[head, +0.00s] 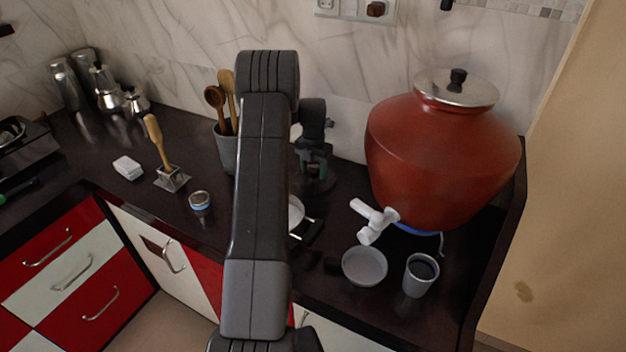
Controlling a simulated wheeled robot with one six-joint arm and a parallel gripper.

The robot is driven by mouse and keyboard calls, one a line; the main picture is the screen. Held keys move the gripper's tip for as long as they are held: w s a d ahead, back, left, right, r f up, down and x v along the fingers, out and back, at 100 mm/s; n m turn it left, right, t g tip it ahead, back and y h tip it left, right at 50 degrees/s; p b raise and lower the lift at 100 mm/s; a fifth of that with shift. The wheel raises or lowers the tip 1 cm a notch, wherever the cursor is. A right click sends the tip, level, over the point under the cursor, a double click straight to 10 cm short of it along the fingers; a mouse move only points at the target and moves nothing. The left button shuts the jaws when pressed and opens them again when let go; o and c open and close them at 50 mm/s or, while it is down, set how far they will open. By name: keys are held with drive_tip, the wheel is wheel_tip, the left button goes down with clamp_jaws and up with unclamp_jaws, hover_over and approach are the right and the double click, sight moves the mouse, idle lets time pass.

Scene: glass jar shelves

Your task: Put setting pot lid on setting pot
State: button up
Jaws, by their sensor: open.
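No label marks the setting pot or its lid, so I cannot tell for sure which they are. A large red pot (440,165) with a white tap stands at the right of the counter. A round metal lid (456,92) with a black knob sits on its top. A pale round vessel or lid (296,211) with a dark handle-like part is partly hidden behind my arm. My gripper (316,178) points down above the counter, left of the red pot. It is open, and I see nothing held in it; its fingertips are hard to make out.
A utensil holder (225,150) stands behind my arm. A small jar (200,201), a brush holder (172,178) and a white block (127,168) stand at left. A wall closes the right side.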

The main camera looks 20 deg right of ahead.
sight(313, 170)
clamp_jaws()
drive_tip(key=shift+r, duration=0.4)
idle(0.5)
drive_tip(key=shift+r+p, duration=0.95)
drive_tip(key=shift+r, duration=0.8)
